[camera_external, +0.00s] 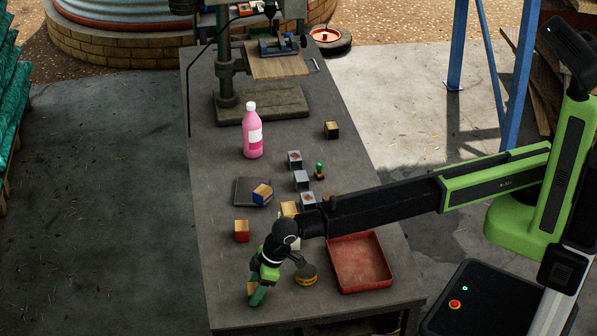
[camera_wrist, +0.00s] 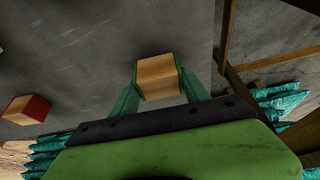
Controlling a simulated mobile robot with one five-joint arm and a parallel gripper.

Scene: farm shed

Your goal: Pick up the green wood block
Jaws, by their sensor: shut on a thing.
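The green wood block (camera_wrist: 158,77) sits between the two teal fingers of my gripper (camera_wrist: 160,92) in the wrist view. Its wood-coloured face points at the camera and thin green sides show at the fingers. In the external view my gripper (camera_external: 257,294) is low at the table's front left, pointing down. A small wood-coloured part of the block (camera_external: 252,287) shows beside the fingers; the rest is hidden. My gripper is shut on the block. I cannot tell whether the block touches the table.
A red wood block (camera_external: 241,231) stands just behind my gripper. A red tray (camera_external: 386,279) and a yellow-and-black round object (camera_external: 306,279) lie to the right. A blue wood block (camera_external: 262,194), several grey blocks and a pink bottle (camera_external: 252,134) stand farther back on the table (camera_external: 225,312).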

